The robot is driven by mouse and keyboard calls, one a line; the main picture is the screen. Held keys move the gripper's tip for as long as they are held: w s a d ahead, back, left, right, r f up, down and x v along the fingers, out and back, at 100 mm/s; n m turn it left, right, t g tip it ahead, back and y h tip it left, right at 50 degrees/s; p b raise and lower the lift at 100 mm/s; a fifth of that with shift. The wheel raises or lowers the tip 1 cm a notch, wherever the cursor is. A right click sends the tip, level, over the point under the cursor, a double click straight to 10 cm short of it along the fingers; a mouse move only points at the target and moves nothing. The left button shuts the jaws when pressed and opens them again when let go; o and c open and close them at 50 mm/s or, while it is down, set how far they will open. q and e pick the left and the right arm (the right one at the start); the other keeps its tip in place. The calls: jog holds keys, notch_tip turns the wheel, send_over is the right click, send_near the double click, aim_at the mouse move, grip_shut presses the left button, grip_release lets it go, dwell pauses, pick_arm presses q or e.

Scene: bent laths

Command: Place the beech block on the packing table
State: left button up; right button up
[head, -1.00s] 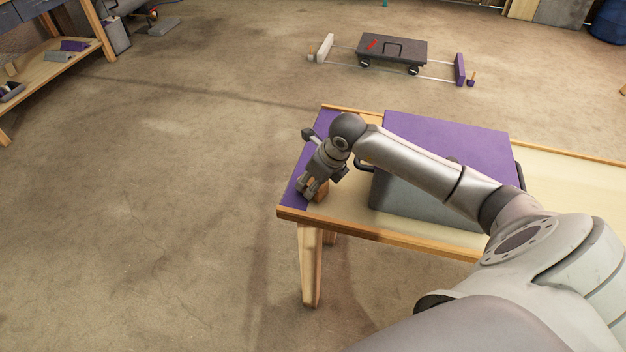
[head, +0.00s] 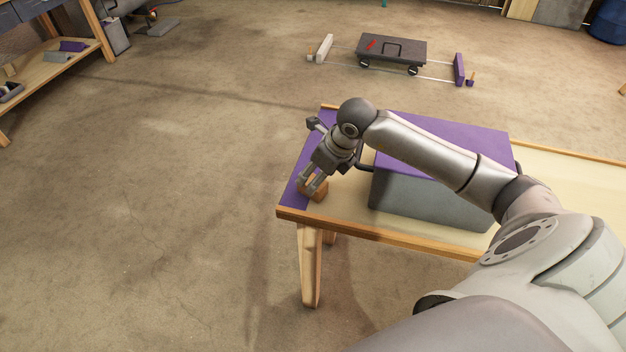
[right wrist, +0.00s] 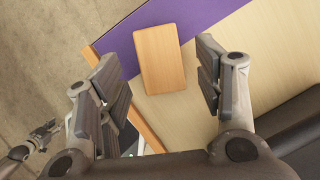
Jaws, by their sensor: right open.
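The beech block (head: 318,191) rests on the left end of the packing table (head: 349,207), at the edge of its purple strip (head: 299,180). In the right wrist view the block (right wrist: 160,60) lies flat, partly over the purple strip, clear of the table's wooden edge. My right gripper (head: 313,186) is just above the block and open. In the wrist view its fingers (right wrist: 156,72) stand apart on either side, with gaps to the block. What looks like my left gripper (right wrist: 42,134) shows small at the wrist view's left edge; its jaws are unclear.
A large grey case with a purple lid (head: 430,190) stands on the table right of the block, under my right arm. A dark wheeled box (head: 391,50) sits on the floor behind. A shelf (head: 60,75) is at the far left. The left floor is clear.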

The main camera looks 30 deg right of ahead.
jog(key=a+v, duration=0.1)
jog(key=v, duration=0.6)
jog(key=shift+s+d+r, duration=0.2)
jog(key=shift+d+r, duration=0.2)
jog(key=shift+d, duration=0.15)
